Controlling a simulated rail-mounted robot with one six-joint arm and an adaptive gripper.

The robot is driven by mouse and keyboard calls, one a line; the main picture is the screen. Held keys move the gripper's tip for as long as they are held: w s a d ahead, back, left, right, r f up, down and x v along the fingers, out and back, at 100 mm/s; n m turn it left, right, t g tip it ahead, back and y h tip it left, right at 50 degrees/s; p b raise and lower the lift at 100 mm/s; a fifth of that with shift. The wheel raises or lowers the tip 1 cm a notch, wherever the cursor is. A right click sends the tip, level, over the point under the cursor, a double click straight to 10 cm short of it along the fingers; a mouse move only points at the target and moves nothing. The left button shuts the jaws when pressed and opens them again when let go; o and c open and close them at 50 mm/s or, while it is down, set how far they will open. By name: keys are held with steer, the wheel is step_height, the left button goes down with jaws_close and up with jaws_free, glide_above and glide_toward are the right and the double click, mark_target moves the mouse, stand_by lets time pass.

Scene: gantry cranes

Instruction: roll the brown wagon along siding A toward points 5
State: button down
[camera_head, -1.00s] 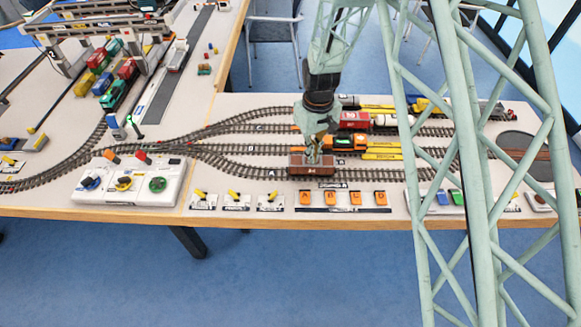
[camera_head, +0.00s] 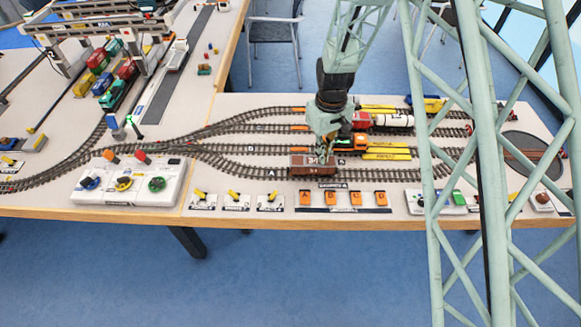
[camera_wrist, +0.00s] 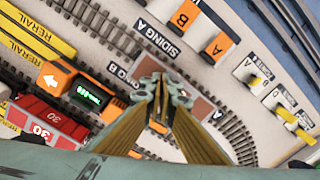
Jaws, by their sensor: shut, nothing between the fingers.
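The brown wagon (camera_head: 313,169) stands upright on siding A (camera_head: 388,174), the nearest of the parallel tracks. My gripper (camera_head: 331,159) is shut and empty, low at the wagon's right end in the head view. In the wrist view, the fingers (camera_wrist: 162,92) come together over the wagon and hide its middle; a brown part of it (camera_wrist: 204,108) shows beside them. I cannot tell whether the fingertips touch it. The SIDING A label (camera_wrist: 158,40) lies beside the track. Points 5 cannot be picked out by its label.
An orange locomotive (camera_head: 350,143) and red wagon (camera_head: 362,121) stand on tracks behind, close to my arm. Yellow rerail ramps (camera_head: 387,152) lie beside them. Yellow levers (camera_head: 236,195) and orange blocks (camera_head: 342,198) line the front. Siding A left of the wagon looks clear.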

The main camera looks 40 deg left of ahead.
steer(key=w+d+b, duration=0.1)
steer(key=w+d, duration=0.7)
steer(key=d, duration=0.4)
steer(key=shift+w+d+b, duration=0.3)
steer(key=shift+w, duration=0.1)
stand_by(2.7)
steer(key=shift+w+d, duration=0.1)
steer(key=shift+d, duration=0.1)
stand_by(0.4)
steer(key=w+d, duration=0.6)
steer(key=d, duration=0.2)
steer(key=shift+d+b, duration=0.25)
steer(key=shift+b, duration=0.15)
stand_by(1.8)
